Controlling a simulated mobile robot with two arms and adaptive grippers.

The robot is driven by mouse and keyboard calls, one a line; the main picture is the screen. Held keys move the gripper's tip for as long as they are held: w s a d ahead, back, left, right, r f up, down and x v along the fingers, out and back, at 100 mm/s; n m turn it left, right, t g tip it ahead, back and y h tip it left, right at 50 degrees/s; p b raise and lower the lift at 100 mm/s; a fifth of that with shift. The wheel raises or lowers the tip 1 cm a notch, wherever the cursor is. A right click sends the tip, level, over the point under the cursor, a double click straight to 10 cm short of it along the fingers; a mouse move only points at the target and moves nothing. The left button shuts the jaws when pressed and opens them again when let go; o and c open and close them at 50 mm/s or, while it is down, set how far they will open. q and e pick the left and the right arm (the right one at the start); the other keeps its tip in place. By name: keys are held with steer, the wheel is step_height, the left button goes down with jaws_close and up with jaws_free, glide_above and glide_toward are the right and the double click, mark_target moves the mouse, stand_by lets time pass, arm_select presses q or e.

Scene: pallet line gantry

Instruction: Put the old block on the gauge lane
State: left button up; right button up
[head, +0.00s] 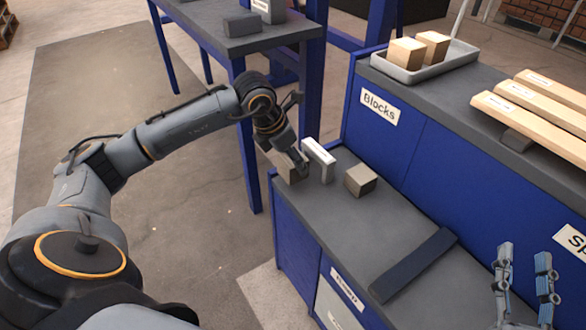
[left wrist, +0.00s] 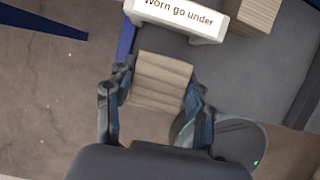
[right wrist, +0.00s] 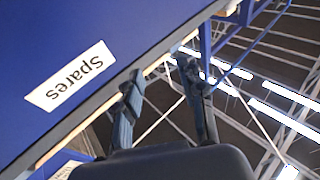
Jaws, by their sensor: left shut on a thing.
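My left gripper (head: 292,165) is shut on a tan-grey block (left wrist: 160,82) with a ridged face. The block is beside the white gauge gate (head: 318,158), at the left end of the lower grey bench; its left wrist view label (left wrist: 180,12) reads "Worn go under". I cannot tell whether the held block touches the bench. A second tan-grey block (head: 360,180) stands on the bench right of the gate, apart from it, and shows in the left wrist view (left wrist: 253,14). My right gripper (head: 524,262) is open and empty, over the near right side.
A dark bar (head: 414,264) lies across the lower bench (head: 345,222). On the higher blue bench are a grey tray (head: 425,70) with two fresh wooden blocks, and pale planks (head: 530,110). A dark block (head: 241,24) sits on the back table. Bench surface between second block and bar is clear.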

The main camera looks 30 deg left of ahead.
arm_select(q)
step_height(320, 180, down, 3)
steer(key=shift+r+b, duration=0.15)
steer(key=shift+b, duration=0.3)
arm_select(e)
steer(key=r+t, duration=0.1)
steer(key=s+r+t, duration=0.1)
steer(key=r, duration=0.1)
steer(key=r+t+y, duration=0.1)
steer(key=shift+s+a+r, duration=0.1)
steer(key=shift+s+r, duration=0.1)
steer(key=shift+s, duration=0.15)
steer(key=shift+s+r, duration=0.1)
steer(key=shift+r, duration=0.05)
arm_select(q)
steer(key=o, duration=1.2)
steer(key=shift+s, duration=0.1)
